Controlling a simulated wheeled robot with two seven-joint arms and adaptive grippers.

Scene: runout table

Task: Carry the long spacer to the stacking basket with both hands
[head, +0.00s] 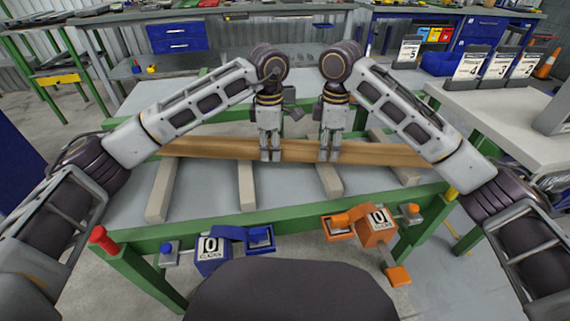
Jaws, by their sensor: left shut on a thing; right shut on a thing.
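The long spacer (210,147) is a brown wooden beam lying left to right across the runout table (285,190). My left gripper (270,156) points down and is shut on the spacer left of its middle. My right gripper (329,156) points down and is shut on it a short way to the right. The spacer looks level and is at or just above the pale cross bars; I cannot tell whether it touches them. Its ends are partly hidden behind my forearms. I cannot make out a stacking basket for certain.
Several pale cross bars (247,187) lie on the green-framed table. A blue counter box (212,256) and an orange counter box (376,226) hang at its front edge. A pale side table (500,120) with numbered cards stands at right. Workbenches (180,15) line the back.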

